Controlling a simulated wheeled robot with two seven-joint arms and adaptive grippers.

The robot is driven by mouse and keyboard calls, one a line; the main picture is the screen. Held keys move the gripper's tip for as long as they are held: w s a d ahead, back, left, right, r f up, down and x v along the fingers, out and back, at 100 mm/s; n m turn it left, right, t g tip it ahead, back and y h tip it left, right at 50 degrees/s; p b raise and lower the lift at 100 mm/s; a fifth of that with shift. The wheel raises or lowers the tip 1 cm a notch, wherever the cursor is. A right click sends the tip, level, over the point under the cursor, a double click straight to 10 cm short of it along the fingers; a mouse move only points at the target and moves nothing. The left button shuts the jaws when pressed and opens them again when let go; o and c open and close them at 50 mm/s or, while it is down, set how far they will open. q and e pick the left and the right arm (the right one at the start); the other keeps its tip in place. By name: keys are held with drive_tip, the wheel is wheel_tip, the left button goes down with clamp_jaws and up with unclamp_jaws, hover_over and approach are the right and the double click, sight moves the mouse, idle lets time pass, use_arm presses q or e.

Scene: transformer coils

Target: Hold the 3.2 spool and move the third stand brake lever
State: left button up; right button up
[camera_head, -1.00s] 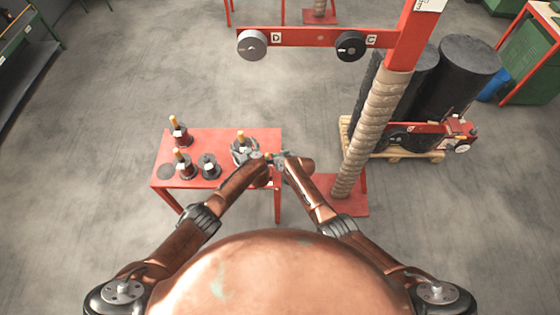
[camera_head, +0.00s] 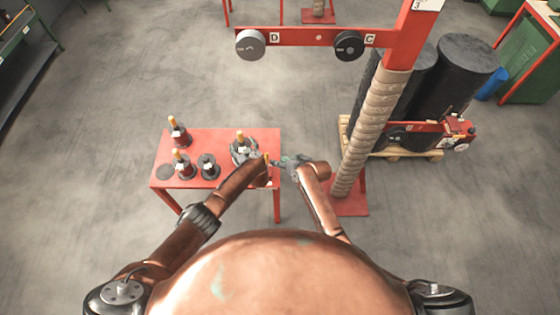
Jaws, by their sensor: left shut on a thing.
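A dark spool with an orange-yellow top (camera_head: 240,136) stands at the right end of the red table (camera_head: 222,138). My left gripper (camera_head: 247,152) is at this spool and shut on it; the fingers are small and partly hidden by my wrist. My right gripper (camera_head: 284,161) is just off the table's right edge, apart from the spool; its fingers are too small to tell. The tall red stand (camera_head: 408,42) bears a sign with a 3 and has round discs marked D (camera_head: 250,44) and C (camera_head: 349,45). I cannot make out a brake lever or the spool's label.
A wrapped tan column (camera_head: 368,130) rises right of my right gripper. Black cylinders (camera_head: 462,75) stand on a pallet behind it. The floor left of the table is clear.

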use_arm(q)
drive_tip(key=o, duration=1.4)
drive_tip(key=shift+c, duration=0.2)
